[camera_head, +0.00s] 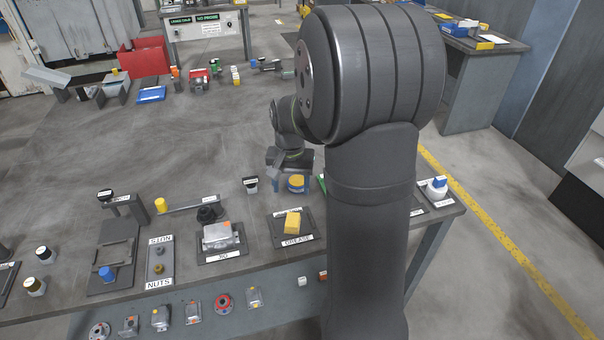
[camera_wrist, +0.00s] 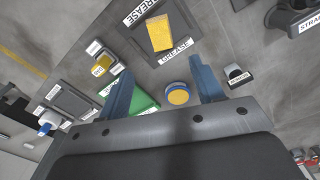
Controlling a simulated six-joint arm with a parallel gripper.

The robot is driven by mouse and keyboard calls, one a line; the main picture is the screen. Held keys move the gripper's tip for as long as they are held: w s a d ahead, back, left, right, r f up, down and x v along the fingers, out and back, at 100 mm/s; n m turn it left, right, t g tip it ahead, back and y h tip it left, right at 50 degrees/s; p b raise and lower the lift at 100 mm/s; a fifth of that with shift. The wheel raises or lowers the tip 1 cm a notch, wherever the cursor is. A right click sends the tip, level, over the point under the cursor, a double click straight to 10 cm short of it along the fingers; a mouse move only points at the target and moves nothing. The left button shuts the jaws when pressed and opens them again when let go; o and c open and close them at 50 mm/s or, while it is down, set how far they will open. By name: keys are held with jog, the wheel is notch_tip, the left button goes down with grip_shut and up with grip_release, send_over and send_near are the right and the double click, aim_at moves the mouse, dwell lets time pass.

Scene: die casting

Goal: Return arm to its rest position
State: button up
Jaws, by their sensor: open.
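My gripper (camera_wrist: 161,66) shows in the wrist view with its two blue fingers spread apart. No object is clasped between them. A round yellow-topped container (camera_wrist: 177,95) with a blue side shows between the fingers, on the surface below; I cannot tell how far beneath them.
The grease tray (camera_wrist: 196,40) holds a yellow block (camera_wrist: 160,35). A black tray (camera_head: 243,247) with a grey metal part, a nuts tray (camera_head: 149,277) and several small parts crowd the workbench (camera_head: 60,215).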

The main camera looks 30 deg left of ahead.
aim_at(292, 220)
notch_tip(292, 220, down, 13)
jog(key=shift+f, duration=0.2)
jog(key=shift+r, duration=0.45)
